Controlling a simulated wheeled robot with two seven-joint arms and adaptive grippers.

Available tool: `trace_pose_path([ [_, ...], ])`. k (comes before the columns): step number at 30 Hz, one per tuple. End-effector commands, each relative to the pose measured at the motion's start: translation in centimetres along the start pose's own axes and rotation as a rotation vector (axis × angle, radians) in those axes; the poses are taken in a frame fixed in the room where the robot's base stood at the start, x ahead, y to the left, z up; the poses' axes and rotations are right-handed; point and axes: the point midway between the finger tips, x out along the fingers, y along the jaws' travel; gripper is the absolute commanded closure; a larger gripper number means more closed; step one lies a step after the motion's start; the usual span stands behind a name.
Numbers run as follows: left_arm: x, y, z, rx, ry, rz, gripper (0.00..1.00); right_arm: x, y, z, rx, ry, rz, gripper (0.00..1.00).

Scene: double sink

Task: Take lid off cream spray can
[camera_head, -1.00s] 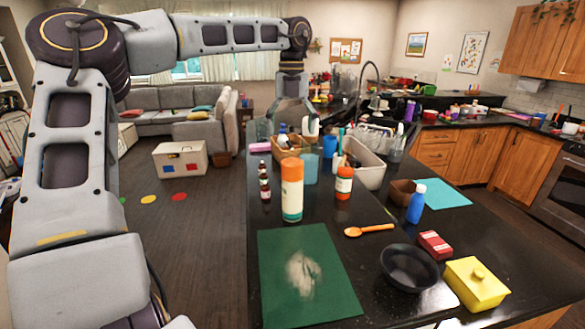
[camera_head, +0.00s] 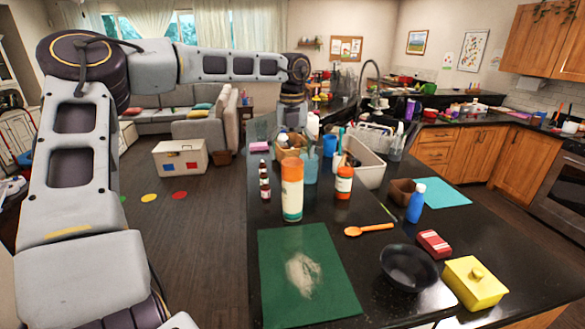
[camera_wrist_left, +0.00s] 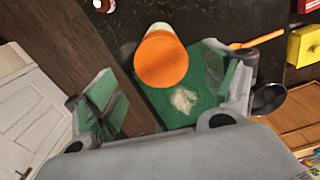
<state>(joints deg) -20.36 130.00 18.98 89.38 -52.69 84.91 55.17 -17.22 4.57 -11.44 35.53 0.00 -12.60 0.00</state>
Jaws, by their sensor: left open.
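The cream spray can (camera_head: 292,203) stands upright on the dark counter, just behind the green mat. Its tall orange lid (camera_head: 291,171) is on top. In the left wrist view the lid (camera_wrist_left: 161,60) shows from above, with a strip of the pale can (camera_wrist_left: 163,28) beyond it. My left gripper (camera_wrist_left: 165,88) is open, its green-padded fingers on either side of the lid in that view with gaps between. In the head view my left arm reaches over to behind the can, and the fingers are largely hidden. My right gripper is not in view.
A shorter orange-capped jar (camera_head: 343,184) stands right of the can; small dark bottles (camera_head: 265,185) stand left. The green mat (camera_head: 335,290) is largely clear.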

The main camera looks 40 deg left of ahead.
Motion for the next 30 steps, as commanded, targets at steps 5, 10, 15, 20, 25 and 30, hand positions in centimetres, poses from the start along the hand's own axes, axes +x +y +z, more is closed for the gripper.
trace_pose_path([
  [5, 0.5, 0.0, 0.1, 0.000, 0.001, 0.000, 0.17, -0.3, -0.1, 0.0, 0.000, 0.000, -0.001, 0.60],
  [10, 1.9, -0.2, 0.2, -0.001, 0.003, 0.000, 0.17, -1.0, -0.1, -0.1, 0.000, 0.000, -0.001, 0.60],
  [15, 3.6, -0.3, 0.3, 0.000, 0.003, 0.000, 0.17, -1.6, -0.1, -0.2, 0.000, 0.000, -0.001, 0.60],
  [20, 4.9, -0.3, 0.3, 0.001, 0.000, 0.000, 0.17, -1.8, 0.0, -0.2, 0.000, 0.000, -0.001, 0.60],
  [25, 5.2, -0.3, 0.3, 0.000, 0.000, -0.001, 0.17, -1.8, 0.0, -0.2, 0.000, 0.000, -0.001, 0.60],
  [30, 5.2, -0.3, 0.3, 0.000, 0.000, -0.001, 0.17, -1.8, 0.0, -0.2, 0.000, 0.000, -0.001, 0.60],
])
